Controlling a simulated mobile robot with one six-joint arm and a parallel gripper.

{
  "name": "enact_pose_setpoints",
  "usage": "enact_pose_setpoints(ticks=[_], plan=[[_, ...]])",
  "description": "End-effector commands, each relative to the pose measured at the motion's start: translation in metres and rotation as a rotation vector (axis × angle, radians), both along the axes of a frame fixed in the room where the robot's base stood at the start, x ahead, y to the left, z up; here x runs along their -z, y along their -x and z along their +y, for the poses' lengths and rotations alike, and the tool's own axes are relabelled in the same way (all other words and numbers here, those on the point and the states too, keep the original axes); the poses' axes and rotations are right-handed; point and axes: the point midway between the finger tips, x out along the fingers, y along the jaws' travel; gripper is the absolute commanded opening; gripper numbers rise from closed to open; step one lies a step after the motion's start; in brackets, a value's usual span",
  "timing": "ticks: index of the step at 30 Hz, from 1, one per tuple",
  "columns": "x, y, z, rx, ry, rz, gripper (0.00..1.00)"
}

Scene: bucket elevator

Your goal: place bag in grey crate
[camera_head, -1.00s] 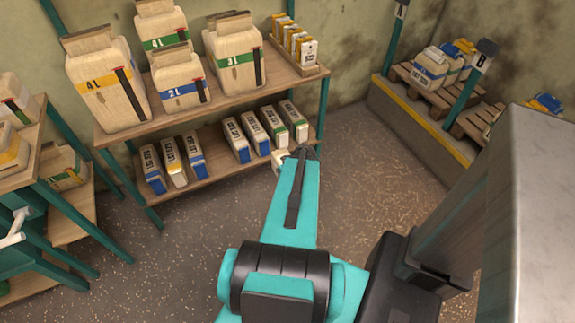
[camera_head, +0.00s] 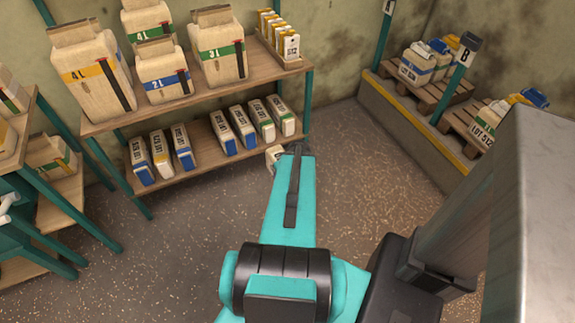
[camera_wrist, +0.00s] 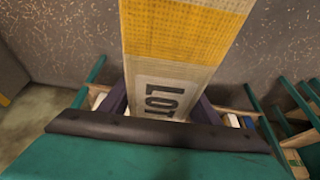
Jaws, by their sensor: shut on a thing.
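My gripper (camera_wrist: 160,104) is shut on a bag (camera_wrist: 182,45) in the wrist view. The bag is cream with a broad yellow band and black "LOT" lettering; the rest of its label is hidden behind my gripper. In the head view, a pale corner of the bag (camera_head: 272,156) shows at the far end of my arm, in front of the lower shelf's right end. My gripper (camera_head: 293,149) is mostly hidden there by my arm. I cannot make out a grey crate in either view.
A two-level rack (camera_head: 200,170) holds large bags above and several small lot bags below. At right, pallets (camera_head: 440,92) with bags stand on a yellow-edged ledge (camera_head: 410,125) by sign B (camera_head: 467,48). Open floor (camera_head: 375,185) lies between. A teal-legged table stands at left.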

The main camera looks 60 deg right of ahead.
Motion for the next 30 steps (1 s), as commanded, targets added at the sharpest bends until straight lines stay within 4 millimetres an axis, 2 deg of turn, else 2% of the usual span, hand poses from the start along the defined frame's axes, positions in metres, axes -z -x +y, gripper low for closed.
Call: enact_pose_setpoints(ticks=[11, 30], plan=[[-0.014, -0.059, 0.011, -0.103, 0.005, -0.004, 0.0], [-0.065, -0.184, 0.043, -0.312, 0.004, -0.006, 0.0]])
